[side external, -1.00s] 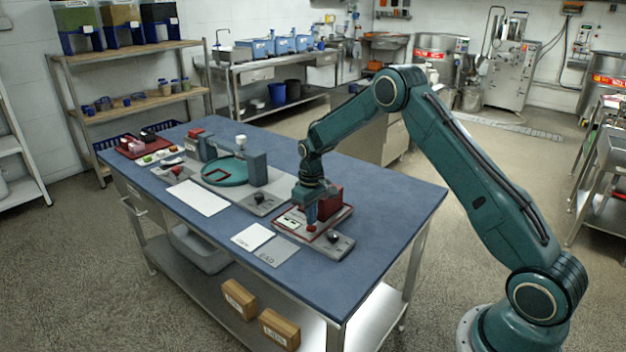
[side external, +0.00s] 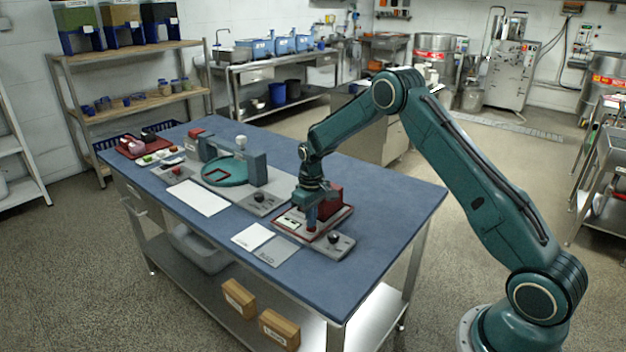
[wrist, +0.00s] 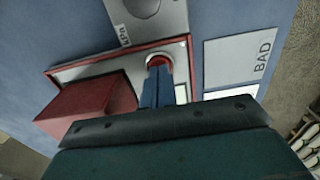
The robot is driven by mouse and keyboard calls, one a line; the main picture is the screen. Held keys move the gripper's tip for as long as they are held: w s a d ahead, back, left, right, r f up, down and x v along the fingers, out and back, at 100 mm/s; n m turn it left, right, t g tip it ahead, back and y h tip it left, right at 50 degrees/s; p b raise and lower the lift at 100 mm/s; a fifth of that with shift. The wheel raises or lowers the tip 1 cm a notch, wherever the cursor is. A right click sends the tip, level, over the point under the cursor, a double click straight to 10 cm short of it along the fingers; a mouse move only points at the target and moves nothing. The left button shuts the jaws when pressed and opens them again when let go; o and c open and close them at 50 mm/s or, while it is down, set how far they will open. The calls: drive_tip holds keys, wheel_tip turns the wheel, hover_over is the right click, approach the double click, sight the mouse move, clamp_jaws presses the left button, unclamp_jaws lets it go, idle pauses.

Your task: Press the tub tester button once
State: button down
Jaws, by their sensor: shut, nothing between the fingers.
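The tub tester (side external: 290,223) is a pale plate with a red rim near the table's right end. It also shows in the wrist view (wrist: 100,69). A red block (wrist: 85,108) stands on it. The red round button (wrist: 162,62) sits in a pale ring at the plate's edge. My gripper (wrist: 158,69) is shut and empty, with its blue fingers pointing down at the button. The fingertips cover part of the button and look on or just above it; contact cannot be told. In the side view my gripper (side external: 311,226) stands over the tester's front part.
A grey box with a black knob (side external: 334,238) adjoins the tester. A grey card marked BAD (wrist: 240,60) and a white card (side external: 252,236) lie in front. A teal disc (side external: 224,171) on a grey stand is further left. The table's right end (side external: 385,200) is clear.

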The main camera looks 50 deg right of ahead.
drive_tip(key=shift+f, duration=0.35)
idle(0.5)
drive_tip(key=shift+r, duration=0.2)
wheel_tip(320, 180, up, 7)
idle(1.5)
drive_tip(key=shift+r, duration=0.85)
idle(4.3)
